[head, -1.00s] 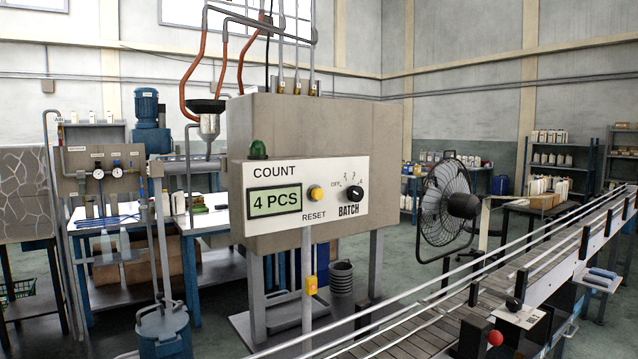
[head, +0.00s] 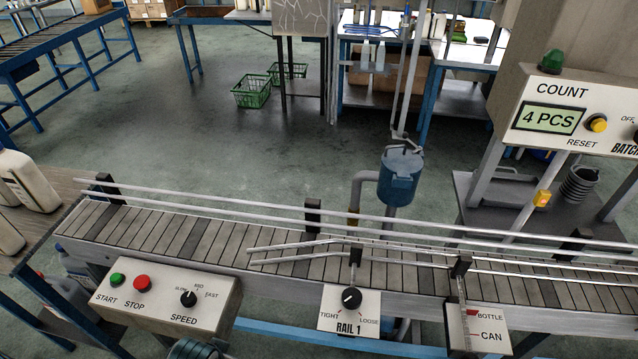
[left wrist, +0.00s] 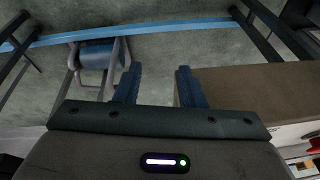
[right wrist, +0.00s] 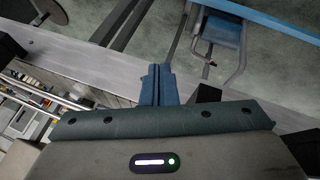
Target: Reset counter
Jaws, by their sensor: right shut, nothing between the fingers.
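The counter panel (head: 612,95) is at the upper right of the head view, cut off by the right edge. Its display (head: 548,119) reads 4 PCS under the word COUNT. The yellow round reset button (head: 597,123) sits right of the display, with RESET printed below it. My left gripper (left wrist: 156,72) shows in the left wrist view with its blue fingers apart and nothing between them. My right gripper (right wrist: 159,70) shows in the right wrist view with its fingers together and empty. Neither gripper shows clearly in the head view, and neither is seen near the button.
The conveyor (head: 220,238) with its guide rails crosses the head view in front of the panel. A control box (head: 160,292) with START, STOP and SPEED is at the lower left. The RAIL 1 knob (head: 351,298) stands mid-front. A blue container (head: 401,178) stands behind the conveyor.

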